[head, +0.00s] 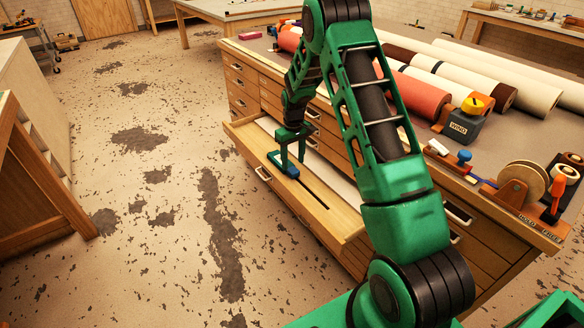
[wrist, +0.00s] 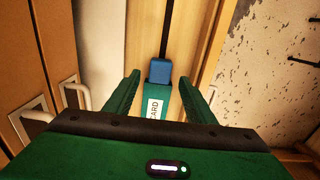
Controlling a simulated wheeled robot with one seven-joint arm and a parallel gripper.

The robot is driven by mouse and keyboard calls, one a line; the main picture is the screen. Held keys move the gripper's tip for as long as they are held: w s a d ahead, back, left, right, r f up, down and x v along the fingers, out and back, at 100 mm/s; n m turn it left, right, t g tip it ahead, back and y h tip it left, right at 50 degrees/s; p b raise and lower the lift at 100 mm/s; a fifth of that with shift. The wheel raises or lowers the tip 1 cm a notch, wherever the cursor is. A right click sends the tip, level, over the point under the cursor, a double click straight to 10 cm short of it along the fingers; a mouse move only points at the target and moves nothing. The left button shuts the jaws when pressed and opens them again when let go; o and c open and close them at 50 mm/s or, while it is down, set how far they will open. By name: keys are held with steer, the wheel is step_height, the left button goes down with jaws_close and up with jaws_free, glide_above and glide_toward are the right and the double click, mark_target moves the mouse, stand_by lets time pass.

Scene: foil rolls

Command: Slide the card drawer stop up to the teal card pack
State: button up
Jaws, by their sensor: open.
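The blue drawer stop (wrist: 159,70) sits at the end of a dark slot in the open drawer (head: 318,212). The teal card pack (wrist: 178,105), with a white label reading CARD, lies right against or very close to the stop; I cannot tell if they touch. In the head view the stop (head: 292,172) is small and the pack merges with it under my gripper. My gripper (head: 291,153) is open over the drawer. In the wrist view its fingers (wrist: 163,88) stand apart, one on each side of the pack, just short of the stop, with nothing clamped.
The drawer sticks out of a wooden cabinet (head: 244,80) with metal handles. The worn floor (head: 140,190) left of the drawer is clear.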

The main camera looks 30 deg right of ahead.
mark_target(293, 170)
step_height(293, 170, up, 7)
stand_by(0.3)
steer(key=shift+f, duration=0.1)
steer(key=s+d+r+m, duration=0.2)
steer(key=s+r, duration=0.7)
steer(key=s, duration=0.2)
steer(key=s+d+r+m, duration=0.2)
steer(key=s+r, duration=0.7)
steer(key=s, duration=0.3)
steer(key=s+a+m, duration=0.1)
steer(key=s+m, duration=0.1)
steer(key=s, duration=1)
steer(key=s+a+r+m, duration=0.1)
steer(key=s+a+m, duration=0.1)
steer(key=s, duration=1)
steer(key=shift+a, duration=0.15)
